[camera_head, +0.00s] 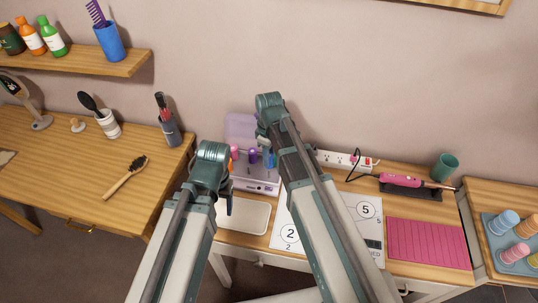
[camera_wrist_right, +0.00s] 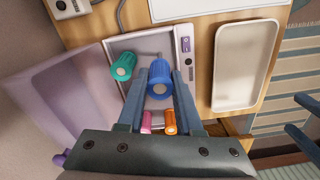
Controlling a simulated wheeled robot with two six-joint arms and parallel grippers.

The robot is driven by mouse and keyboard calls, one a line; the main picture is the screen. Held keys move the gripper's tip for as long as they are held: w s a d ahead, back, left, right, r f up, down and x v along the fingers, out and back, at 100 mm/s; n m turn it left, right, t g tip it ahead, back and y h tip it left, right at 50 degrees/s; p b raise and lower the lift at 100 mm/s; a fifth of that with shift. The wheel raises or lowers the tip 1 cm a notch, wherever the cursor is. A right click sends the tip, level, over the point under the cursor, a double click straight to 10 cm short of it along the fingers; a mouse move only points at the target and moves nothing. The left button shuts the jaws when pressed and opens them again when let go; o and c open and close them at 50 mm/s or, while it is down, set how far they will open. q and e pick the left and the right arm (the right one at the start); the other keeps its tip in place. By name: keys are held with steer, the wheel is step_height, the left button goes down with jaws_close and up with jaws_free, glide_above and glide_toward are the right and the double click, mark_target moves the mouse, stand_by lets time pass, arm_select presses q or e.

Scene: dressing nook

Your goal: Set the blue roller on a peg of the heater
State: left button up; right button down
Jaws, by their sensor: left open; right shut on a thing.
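The blue roller (camera_wrist_right: 160,81) is between the fingers of my right gripper (camera_wrist_right: 160,88), which is shut on it. It is over the heater (camera_wrist_right: 109,47), a light box with an open lilac lid. I cannot tell whether the roller touches a peg. A teal roller (camera_wrist_right: 123,66), a pink roller (camera_wrist_right: 146,122) and an orange roller (camera_wrist_right: 170,123) stand at the heater. The head view shows the heater (camera_head: 256,187) partly hidden behind my right arm. My left gripper (camera_head: 227,203) is open and empty near the white tray; its fingers also show at the right wrist view's right edge.
The white tray (camera_head: 247,215) lies in front of the heater. A number sheet (camera_head: 360,212), a pink mat (camera_head: 428,243), a pink curling iron (camera_head: 401,180) and a power strip (camera_head: 343,160) lie to the right. A rack of rollers (camera_head: 511,258) stands far right. A hairbrush (camera_head: 124,177) lies left.

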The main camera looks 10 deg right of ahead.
arm_select(q)
steer(key=shift+f+b, duration=3.25)
steer(key=shift+b, duration=0.05)
arm_select(e)
steer(key=shift+f, duration=3.25)
steer(key=c, duration=0.5)
jaws_free()
arm_select(q)
steer(key=shift+r, duration=0.15)
arm_select(e)
steer(key=shift+r, duration=0.15)
arm_select(q)
step_height(320, 180, up, 14)
steer(key=p, duration=1.4)
steer(key=shift+r+p, duration=0.15)
steer(key=shift+p, duration=0.2)
arm_select(e)
step_height(320, 180, up, 14)
steer(key=shift+r, duration=0.2)
steer(key=s+a+m, duration=0.3)
steer(key=s, duration=0.5)
steer(key=s+a+m+h, duration=0.1)
steer(key=s+a+m, duration=0.2)
steer(key=s, duration=0.4)
steer(key=shift+s+m, duration=0.4)
